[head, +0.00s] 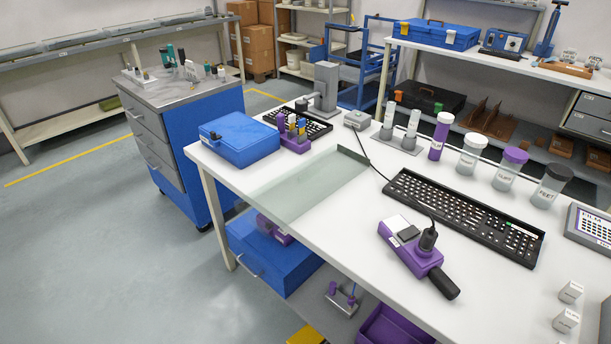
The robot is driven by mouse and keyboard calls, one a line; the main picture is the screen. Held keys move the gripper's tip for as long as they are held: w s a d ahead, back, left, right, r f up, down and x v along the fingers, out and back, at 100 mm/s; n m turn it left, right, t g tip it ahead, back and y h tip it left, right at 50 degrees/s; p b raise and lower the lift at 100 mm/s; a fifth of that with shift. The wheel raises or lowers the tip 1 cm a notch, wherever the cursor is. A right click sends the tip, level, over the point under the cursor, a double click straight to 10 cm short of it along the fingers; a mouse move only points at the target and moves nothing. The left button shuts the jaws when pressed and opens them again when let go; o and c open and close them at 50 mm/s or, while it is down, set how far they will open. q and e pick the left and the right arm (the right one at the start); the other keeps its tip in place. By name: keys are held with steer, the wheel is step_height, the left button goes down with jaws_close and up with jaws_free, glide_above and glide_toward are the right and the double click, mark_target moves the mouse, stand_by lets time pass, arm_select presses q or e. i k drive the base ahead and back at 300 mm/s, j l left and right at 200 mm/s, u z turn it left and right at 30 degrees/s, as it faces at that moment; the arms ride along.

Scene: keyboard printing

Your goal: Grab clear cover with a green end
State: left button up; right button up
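A clear, faintly green-tinted flat cover (312,187) lies on the white worktable (385,265) at its left side. Its near-left part reaches the table's front edge, and I cannot tell whether it sticks out past it. A darker grey-green strip (353,155) stands at its far right end. Nothing lies on the cover. Neither of my grippers is in view.
A blue case (238,139) and a purple holder (294,141) stand behind the cover. A black keyboard (465,215) and a purple handheld device (411,248) lie to its right. A cable runs past its far end. White tabletop between cover and keyboard is mostly clear.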

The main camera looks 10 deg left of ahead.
mark_target(270, 207)
steer(key=i+j+z, duration=0.1)
steer(key=j, duration=0.3)
steer(key=i+j, duration=0.2)
steer(key=j, duration=0.25)
steer(key=i+j+z, duration=0.15)
steer(key=j, duration=0.3)
steer(key=i+j, duration=0.1)
steer(key=j, duration=0.3)
steer(key=i+j+z, duration=0.15)
steer(key=j, duration=0.75)
steer(key=i+z, duration=0.05)
